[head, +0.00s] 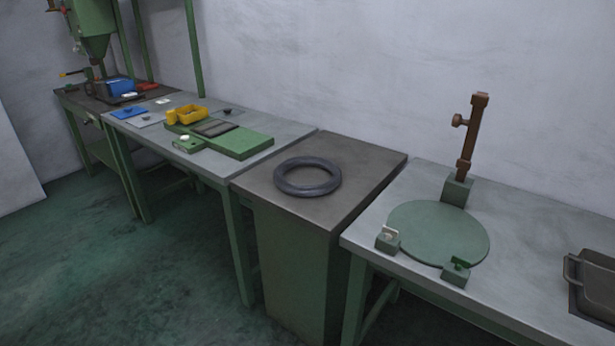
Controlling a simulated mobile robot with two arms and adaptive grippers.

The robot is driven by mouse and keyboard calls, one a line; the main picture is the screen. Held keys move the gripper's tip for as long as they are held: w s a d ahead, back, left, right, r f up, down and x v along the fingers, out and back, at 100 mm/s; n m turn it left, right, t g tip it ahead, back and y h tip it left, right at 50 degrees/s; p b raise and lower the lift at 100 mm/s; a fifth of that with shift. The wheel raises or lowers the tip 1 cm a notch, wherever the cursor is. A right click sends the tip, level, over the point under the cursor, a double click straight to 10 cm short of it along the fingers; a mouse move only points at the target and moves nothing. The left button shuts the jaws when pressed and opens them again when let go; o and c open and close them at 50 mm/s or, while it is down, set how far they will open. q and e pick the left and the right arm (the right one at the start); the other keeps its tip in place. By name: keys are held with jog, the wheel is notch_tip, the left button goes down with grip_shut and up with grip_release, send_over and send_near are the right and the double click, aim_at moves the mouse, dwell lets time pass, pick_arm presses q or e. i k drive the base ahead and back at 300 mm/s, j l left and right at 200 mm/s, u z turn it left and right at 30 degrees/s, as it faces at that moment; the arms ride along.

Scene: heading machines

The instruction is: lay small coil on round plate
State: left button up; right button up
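The small coil (307,177) is a dark grey ring lying flat on top of a green cabinet with a brown-grey top (262,187). The round plate (438,232) is a green disc on the grey table (508,262) to the right of the cabinet. Its visible surface is bare. Small green blocks stand at its edge, and a brown upright post (472,135) on a green base stands behind it. Neither of my grippers shows in the head view.
A dark handled box (592,285) sits at the right edge of the table. A green machine (92,30) stands at the far left. The floor in front is clear.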

aim_at(437, 229)
jog(key=j+z, duration=0.2)
jog(key=z, duration=0.2)
jog(key=i+j+z, duration=0.1)
jog(key=z, duration=0.25)
jog(key=j, duration=0.1)
